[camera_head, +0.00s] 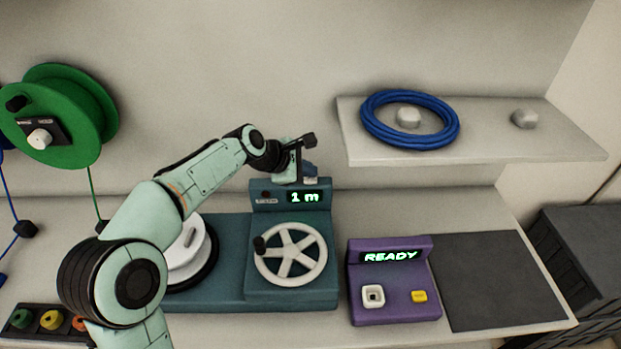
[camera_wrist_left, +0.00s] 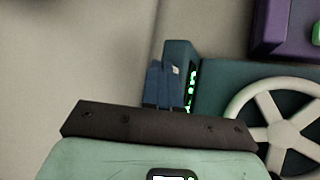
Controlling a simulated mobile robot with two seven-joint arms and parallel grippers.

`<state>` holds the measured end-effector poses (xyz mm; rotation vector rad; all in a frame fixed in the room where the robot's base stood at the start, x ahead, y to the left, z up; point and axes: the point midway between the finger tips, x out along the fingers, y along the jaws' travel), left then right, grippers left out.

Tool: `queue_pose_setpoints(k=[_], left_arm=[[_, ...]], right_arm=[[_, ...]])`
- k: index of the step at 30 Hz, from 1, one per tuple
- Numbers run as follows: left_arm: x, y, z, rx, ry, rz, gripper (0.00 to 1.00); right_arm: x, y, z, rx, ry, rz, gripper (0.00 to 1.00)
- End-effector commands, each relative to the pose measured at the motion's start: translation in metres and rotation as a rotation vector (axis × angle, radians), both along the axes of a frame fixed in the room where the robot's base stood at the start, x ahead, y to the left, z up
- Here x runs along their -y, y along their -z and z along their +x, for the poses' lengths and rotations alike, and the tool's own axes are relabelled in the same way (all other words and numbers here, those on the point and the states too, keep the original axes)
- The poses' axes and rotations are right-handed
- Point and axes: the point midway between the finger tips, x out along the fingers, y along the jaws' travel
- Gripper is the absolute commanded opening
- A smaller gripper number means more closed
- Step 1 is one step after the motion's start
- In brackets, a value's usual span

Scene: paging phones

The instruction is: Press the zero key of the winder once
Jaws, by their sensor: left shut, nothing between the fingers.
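The winder (camera_head: 220,285) is a teal machine with a white spoked handwheel (camera_head: 290,253) and a raised panel whose green display (camera_head: 304,197) reads "1 m". A small dark round key (camera_head: 266,194) sits left of the display above a small label, too small to read; I take it for the zero key. My left gripper (camera_head: 303,178) is shut and empty, just behind and above the panel's top edge, right of the key. In the left wrist view the shut fingers (camera_wrist_left: 168,68) are beside the panel, with the display (camera_wrist_left: 191,90) partly visible; contact cannot be told. The key is hidden there.
A purple unit (camera_head: 393,306) reading "READY" stands right of the winder, beside a dark mat (camera_head: 480,280). A shelf (camera_head: 490,152) with a blue cable coil (camera_head: 373,130) is at the upper right. A green reel (camera_head: 85,95) hangs at the left.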

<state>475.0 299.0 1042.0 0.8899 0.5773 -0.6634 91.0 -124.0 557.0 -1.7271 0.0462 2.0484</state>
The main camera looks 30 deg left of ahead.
Motion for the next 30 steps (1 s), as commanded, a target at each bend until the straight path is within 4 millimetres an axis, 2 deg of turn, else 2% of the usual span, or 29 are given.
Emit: queue_pose_setpoints(k=[30], left_arm=[[0.0, 0.01, 0.0, -0.002, -0.001, 0.0, 0.0]], right_arm=[[0.0, 0.005, -0.001, -0.002, 0.0, -0.001, 0.43]])
